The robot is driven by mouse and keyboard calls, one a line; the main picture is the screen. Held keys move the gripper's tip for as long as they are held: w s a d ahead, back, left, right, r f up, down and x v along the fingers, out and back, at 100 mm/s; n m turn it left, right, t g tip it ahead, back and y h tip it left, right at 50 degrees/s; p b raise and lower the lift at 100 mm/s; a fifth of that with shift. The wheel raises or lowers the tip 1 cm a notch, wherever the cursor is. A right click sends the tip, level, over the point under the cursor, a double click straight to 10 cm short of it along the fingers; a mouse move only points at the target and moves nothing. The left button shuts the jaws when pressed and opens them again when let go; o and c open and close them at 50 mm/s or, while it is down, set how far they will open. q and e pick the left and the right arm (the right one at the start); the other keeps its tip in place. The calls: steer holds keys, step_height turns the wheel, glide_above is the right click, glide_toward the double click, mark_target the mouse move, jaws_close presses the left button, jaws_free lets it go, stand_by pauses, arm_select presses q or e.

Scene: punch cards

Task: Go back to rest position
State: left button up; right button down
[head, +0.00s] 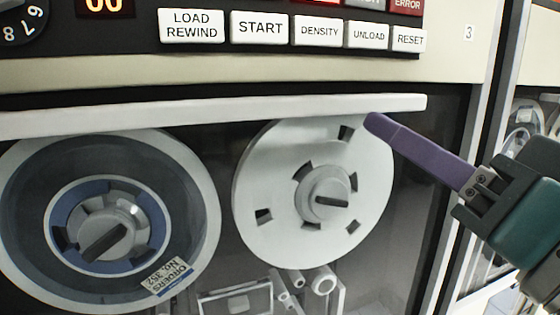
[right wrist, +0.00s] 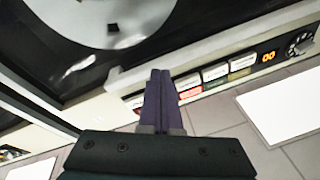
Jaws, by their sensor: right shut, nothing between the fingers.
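My right gripper (head: 372,122) comes in from the right in the head view, with purple fingers and a dark green body. Its fingers are shut with nothing between them. The fingertips are in front of the right end of the white ledge (head: 230,108), near the upper right rim of the white reel (head: 262,190); whether they touch anything I cannot tell. In the right wrist view the shut purple fingers (right wrist: 158,85) point at the ledge, near the button row. My left gripper is in neither view.
A tape cabinet fills the head view. Its buttons include LOAD REWIND (head: 192,26), START (head: 260,28), and RESET (head: 410,40). A blue-hubbed reel (head: 190,190) labelled ORDERS NO. 352 is at left. Another cabinet with a reel (head: 522,115) stands at the right edge.

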arm_select(q)
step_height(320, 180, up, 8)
steer(key=p, duration=0.6)
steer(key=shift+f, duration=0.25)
arm_select(e)
steer(key=s+d+f+n+g+h, duration=0.1)
steer(key=s+d+f+g+h, duration=0.3)
steer(key=s+f+g, duration=0.3)
steer(key=s+d+f+n+g+h, duration=0.1)
steer(key=s+d+f+g+h, duration=0.3)
steer(key=s+f+g, duration=0.4)
steer(key=s, duration=0.5)
steer(key=shift+s+d+f, duration=0.25)
steer(key=shift+d, duration=0.1)
steer(key=c, duration=1.6)
jaws_free()
